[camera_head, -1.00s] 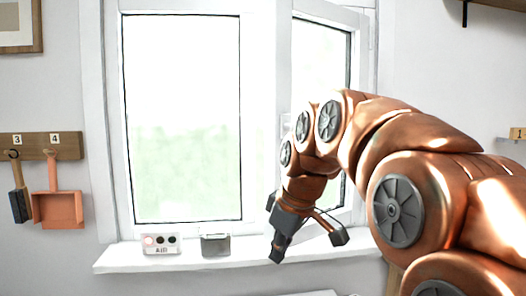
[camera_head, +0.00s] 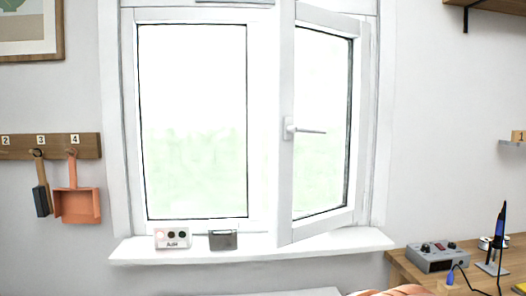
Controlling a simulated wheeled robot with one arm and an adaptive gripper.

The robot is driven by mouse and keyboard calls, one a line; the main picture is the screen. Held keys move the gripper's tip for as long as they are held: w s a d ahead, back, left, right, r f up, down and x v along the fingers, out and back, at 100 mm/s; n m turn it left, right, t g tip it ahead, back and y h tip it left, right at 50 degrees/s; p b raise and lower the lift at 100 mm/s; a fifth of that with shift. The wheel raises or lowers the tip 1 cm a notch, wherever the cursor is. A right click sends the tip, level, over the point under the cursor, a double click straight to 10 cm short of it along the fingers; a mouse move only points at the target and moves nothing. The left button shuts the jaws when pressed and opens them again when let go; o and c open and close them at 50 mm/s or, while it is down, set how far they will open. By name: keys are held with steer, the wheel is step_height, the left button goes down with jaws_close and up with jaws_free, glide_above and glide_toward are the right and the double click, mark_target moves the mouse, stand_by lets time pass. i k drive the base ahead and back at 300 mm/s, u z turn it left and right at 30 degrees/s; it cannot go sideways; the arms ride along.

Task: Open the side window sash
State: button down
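The side window sash (camera_head: 286,187) is the right-hand white-framed pane of the window. It stands ajar, its left edge swung out into the room and apart from the fixed frame. Its white handle (camera_head: 303,129) is on the left stile, with the lever horizontal and pointing right. My gripper is not in view; only a small copper piece of my arm shows at the bottom edge, right of centre. Nothing touches the sash.
The white sill (camera_head: 330,244) is clear under the sash. A small labelled box (camera_head: 172,238) and a grey box (camera_head: 222,241) stand at its left. A wooden desk (camera_head: 405,268) with a soldering station (camera_head: 440,256) is at lower right. A dustpan (camera_head: 77,204) hangs at left.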

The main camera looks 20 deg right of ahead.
mark_target(288, 16)
steer(key=i, duration=0.95)
steer(key=u, duration=1.75)
